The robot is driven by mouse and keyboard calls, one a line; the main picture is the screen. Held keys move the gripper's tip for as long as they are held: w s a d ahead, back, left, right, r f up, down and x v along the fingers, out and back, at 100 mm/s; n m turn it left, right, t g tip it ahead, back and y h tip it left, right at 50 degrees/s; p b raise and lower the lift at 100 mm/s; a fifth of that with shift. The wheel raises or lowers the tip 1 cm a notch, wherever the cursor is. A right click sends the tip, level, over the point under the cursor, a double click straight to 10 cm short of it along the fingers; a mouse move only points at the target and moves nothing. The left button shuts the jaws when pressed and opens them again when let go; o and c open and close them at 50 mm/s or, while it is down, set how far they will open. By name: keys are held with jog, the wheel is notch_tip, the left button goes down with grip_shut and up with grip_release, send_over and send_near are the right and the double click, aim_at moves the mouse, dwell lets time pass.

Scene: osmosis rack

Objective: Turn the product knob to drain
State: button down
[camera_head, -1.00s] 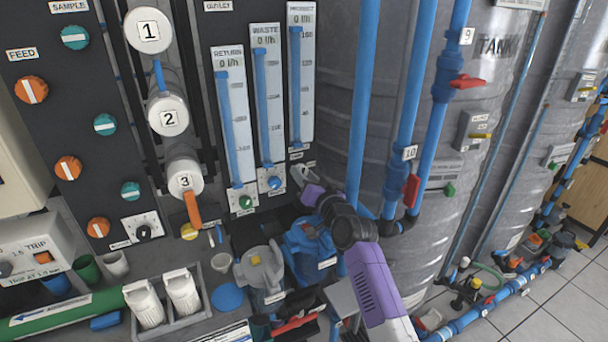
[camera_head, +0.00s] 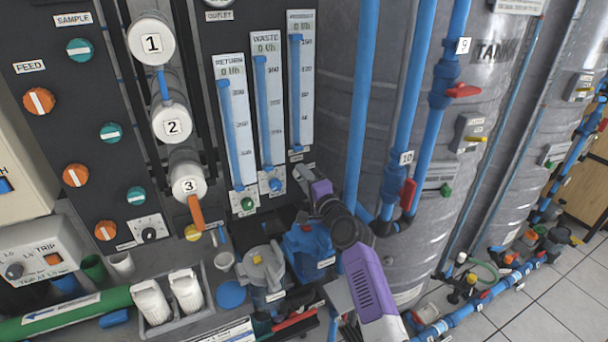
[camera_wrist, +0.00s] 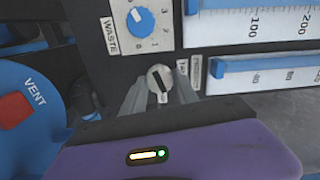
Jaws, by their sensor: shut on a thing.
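The product knob (camera_wrist: 159,80) is a small pale round knob with a dark bar across it, seen in the wrist view. The bar is tilted, running from upper left to lower right in that view. Small labels (camera_wrist: 195,68) stand just right of the knob, too small to read surely. My gripper (camera_wrist: 158,92) has its grey fingers on both sides of the knob and is shut on it. In the head view my gripper (camera_head: 304,178) is at the panel under the product flow meter (camera_head: 300,80), and its wrist largely hides the knob.
The blue waste knob (camera_wrist: 140,20) sits close beside the product knob. A blue housing with a red VENT mark (camera_wrist: 35,105) is at the left of the wrist view. Blue vertical pipes (camera_head: 362,100) and a grey tank (camera_head: 335,120) stand right of the panel.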

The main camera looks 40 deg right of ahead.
jog(key=shift+f+m+p, duration=0.1)
jog(key=shift+m+p, duration=0.5)
jog(key=shift+m, duration=1.1)
jog(key=c, duration=0.9)
grip_release()
jog(key=shift+c, duration=0.2)
jog(key=v, duration=0.8)
jog(key=shift+p, duration=0.4)
jog(key=shift+w, duration=0.1)
